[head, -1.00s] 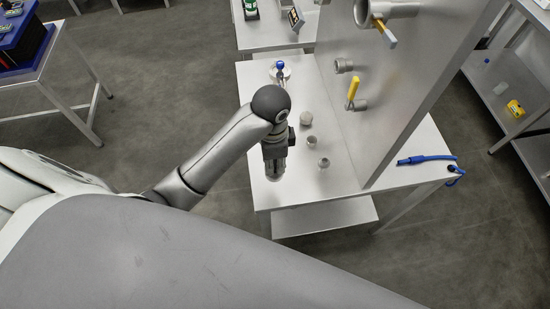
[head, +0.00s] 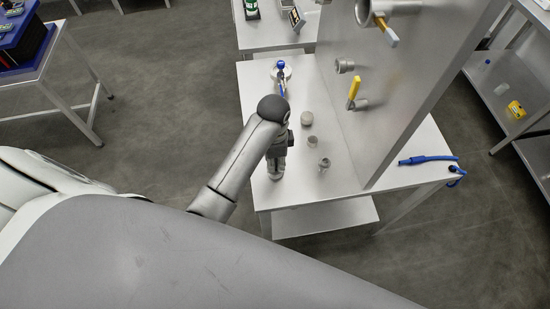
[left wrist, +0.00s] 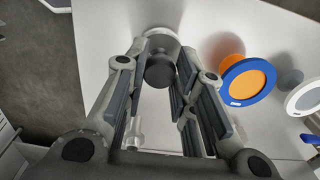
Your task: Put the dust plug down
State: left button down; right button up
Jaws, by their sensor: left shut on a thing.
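The dust plug (left wrist: 160,71) is a dark grey round piece held between the fingertips of my left gripper (left wrist: 160,62) in the left wrist view. A pale disc-like rim shows just beyond it. In the head view my left gripper (head: 276,173) points down over the left front part of the white table (head: 262,135). The plug is not clearly seen there, and I cannot tell whether it touches the table. My right gripper is not in view.
Grey fittings (head: 324,163) stand to the gripper's right. An upright panel (head: 390,105) with a yellow-handled valve (head: 353,90) rises beyond them. In the left wrist view, a blue ring with an orange face (left wrist: 247,82) lies to the right. A blue tool (head: 427,159) lies at the table's right.

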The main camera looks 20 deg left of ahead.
pick_arm(q)
jog(key=shift+w+f, duration=0.1)
jog(key=shift+f, duration=0.35)
jog(key=shift+f, duration=0.1)
jog(key=c, duration=1.2)
grip_release()
